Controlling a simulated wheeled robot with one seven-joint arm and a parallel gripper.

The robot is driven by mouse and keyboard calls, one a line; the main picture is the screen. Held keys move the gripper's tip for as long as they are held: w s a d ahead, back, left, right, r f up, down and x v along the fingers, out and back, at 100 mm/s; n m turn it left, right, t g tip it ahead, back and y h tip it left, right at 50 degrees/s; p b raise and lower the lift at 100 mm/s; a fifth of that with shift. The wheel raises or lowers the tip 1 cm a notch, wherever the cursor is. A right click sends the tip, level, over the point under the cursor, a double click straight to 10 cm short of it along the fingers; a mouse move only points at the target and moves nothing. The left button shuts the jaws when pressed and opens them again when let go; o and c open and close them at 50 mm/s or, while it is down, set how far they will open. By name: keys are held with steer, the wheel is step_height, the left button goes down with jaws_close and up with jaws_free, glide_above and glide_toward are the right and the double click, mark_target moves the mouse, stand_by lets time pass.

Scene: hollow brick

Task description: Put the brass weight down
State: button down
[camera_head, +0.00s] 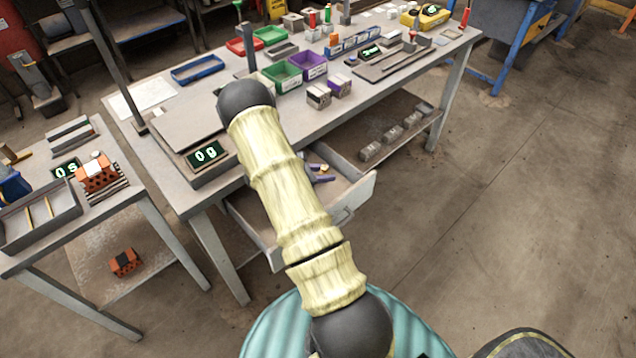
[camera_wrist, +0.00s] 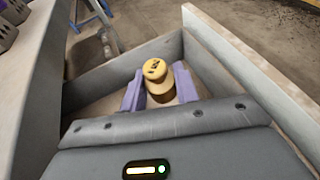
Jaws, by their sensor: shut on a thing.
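The brass weight (camera_wrist: 155,70) is a stepped, knobbed cylinder with dark marking on top. It stands between the two purple fingers of my gripper (camera_wrist: 159,90), which is shut on it. Both are within the walls of the open grey drawer (camera_wrist: 120,62). In the head view the drawer front (camera_head: 355,202) juts from under the workbench. There my purple gripper (camera_head: 320,178) and a small bit of the brass weight (camera_head: 324,168) show beside my arm. The weight's base is hidden, so I cannot tell whether it touches the drawer floor.
A scale (camera_head: 185,145) reading 0 g stands on the workbench above the drawer. Green (camera_head: 281,77) and purple (camera_head: 307,66) bins and small blocks stand farther back. A side table (camera_head: 150,205) with a hollow orange brick (camera_head: 97,173) is at left. Floor at right is clear.

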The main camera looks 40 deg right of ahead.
steer(key=shift+f, duration=0.25)
step_height(320, 180, down, 4)
steer(key=shift+f, duration=0.1)
stand_by(0.4)
steer(key=shift+f, duration=0.35)
steer(key=shift+f+b, duration=0.3)
steer(key=shift+b, duration=0.1)
steer(key=c, duration=1.1)
jaws_free()
